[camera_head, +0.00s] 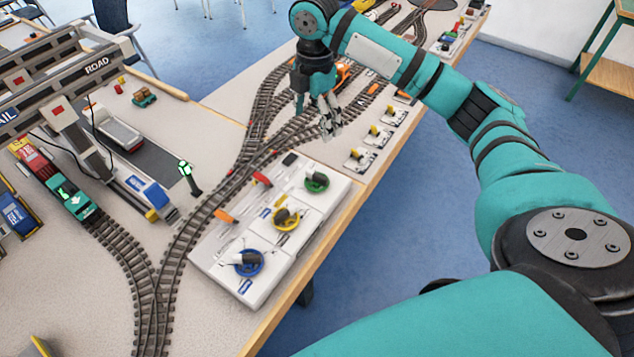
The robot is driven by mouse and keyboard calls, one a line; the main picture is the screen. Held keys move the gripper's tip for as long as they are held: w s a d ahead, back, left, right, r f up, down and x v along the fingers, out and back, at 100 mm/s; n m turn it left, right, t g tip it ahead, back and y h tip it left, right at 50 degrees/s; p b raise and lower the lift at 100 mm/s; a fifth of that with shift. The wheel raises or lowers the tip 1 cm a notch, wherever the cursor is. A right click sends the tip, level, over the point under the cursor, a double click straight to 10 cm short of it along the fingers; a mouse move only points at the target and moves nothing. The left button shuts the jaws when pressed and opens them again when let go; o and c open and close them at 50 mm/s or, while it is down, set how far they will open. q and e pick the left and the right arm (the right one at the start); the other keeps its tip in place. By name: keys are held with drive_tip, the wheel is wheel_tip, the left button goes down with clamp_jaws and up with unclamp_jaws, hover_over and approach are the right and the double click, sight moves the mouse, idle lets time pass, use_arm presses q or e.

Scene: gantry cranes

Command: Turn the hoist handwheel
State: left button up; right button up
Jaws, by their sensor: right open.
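A white control panel (222,262) lies near the table's front edge. It carries a blue handwheel (237,265), a yellow handwheel (277,222) and a green handwheel (326,186), each with a dark knob. Their labels are too small to read, so I cannot tell which one is the hoist handwheel. My right gripper (329,122) is open and empty, fingers pointing down over the track area beyond the panel, apart from all three wheels. My left gripper is not in view.
Gantry cranes with a ROAD beam (97,66) stand at the left. A teal and red train (68,193) sits on the track below. A green signal (186,171) stands near the panel. Small yellow-handled levers (360,158) line the table edge. Curved tracks cross the table.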

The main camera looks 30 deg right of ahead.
sight(317, 174)
drive_tip(key=f+n, duration=0.1)
drive_tip(key=f, duration=0.4)
drive_tip(key=f+n, duration=0.1)
drive_tip(key=f, duration=0.5)
drive_tip(key=f+n, duration=0.1)
drive_tip(key=f, duration=0.5)
drive_tip(key=shift+s+f, duration=0.15)
drive_tip(key=shift+s, duration=0.2)
drive_tip(key=shift+c, duration=0.2)
drive_tip(key=c, duration=1.1)
